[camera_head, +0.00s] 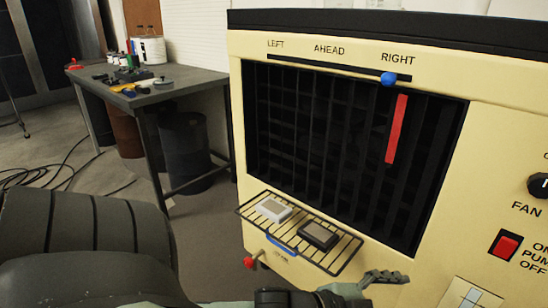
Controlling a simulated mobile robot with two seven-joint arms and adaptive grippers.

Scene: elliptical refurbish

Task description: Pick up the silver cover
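A small light silver-white square piece (272,209), which looks like the silver cover, lies on the left part of a wire rack (337,266). The rack sticks out from the front of a cream machine. A similar dark square piece (318,235) lies to its right on the same rack. My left gripper (388,278) is low in the view, in front of and below the rack's right end, apart from both pieces. Only part of its fingers shows, so its opening is unclear. My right gripper is out of view.
The cream machine (430,262) fills the right side, with a dark grille (300,130), a blue knob (388,79), a red pump switch (505,245) and a red-tipped tap (249,262). A cluttered workbench (185,78) stands at the back left. Cables lie on the floor.

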